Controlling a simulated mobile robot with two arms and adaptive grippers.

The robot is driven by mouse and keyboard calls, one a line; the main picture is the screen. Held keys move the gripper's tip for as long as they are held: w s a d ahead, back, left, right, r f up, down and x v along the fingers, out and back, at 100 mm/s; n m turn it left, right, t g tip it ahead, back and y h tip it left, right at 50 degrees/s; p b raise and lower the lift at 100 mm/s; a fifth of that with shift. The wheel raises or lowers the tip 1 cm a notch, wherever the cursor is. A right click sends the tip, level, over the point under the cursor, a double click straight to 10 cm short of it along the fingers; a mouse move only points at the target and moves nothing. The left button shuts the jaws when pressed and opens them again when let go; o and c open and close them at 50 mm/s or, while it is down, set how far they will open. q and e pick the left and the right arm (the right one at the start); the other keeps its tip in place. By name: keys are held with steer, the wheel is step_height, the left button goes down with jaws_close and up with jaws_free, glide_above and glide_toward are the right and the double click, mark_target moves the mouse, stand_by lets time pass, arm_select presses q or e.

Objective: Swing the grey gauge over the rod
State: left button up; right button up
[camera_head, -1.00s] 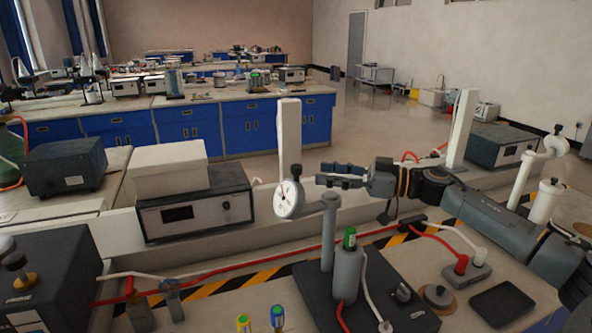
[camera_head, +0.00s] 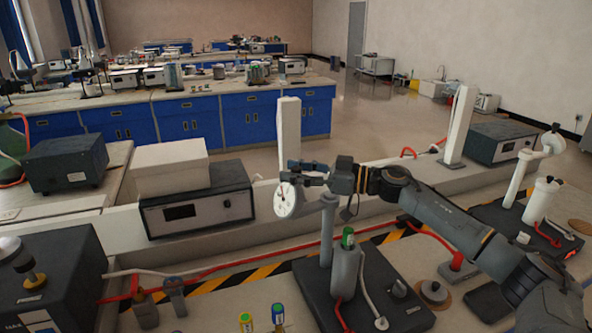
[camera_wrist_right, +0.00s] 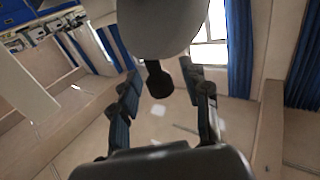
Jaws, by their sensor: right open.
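The grey gauge has a round white dial (camera_head: 285,200) facing left, carried at the top of a grey post (camera_head: 327,232) on a black base. An upright grey cylinder (camera_head: 346,272) with a green top (camera_head: 348,237) stands just right of the post; it may be the rod, but I cannot be sure. The dial is to the left of it, not over it. My right gripper (camera_head: 303,172) is open at the upper edge of the dial; contact cannot be told. In the right wrist view, a grey rounded body with a black knob (camera_wrist_right: 158,80) shows between the open fingers. My left gripper is out of view.
A similar white gauge stand (camera_head: 514,182) is at the right. A white upright block (camera_head: 289,135) stands behind the gauge. A grey instrument (camera_head: 198,205) is to the left. Red cables cross the bench, and small batteries (camera_head: 278,315) stand at the front.

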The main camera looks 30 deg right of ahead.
jaws_close()
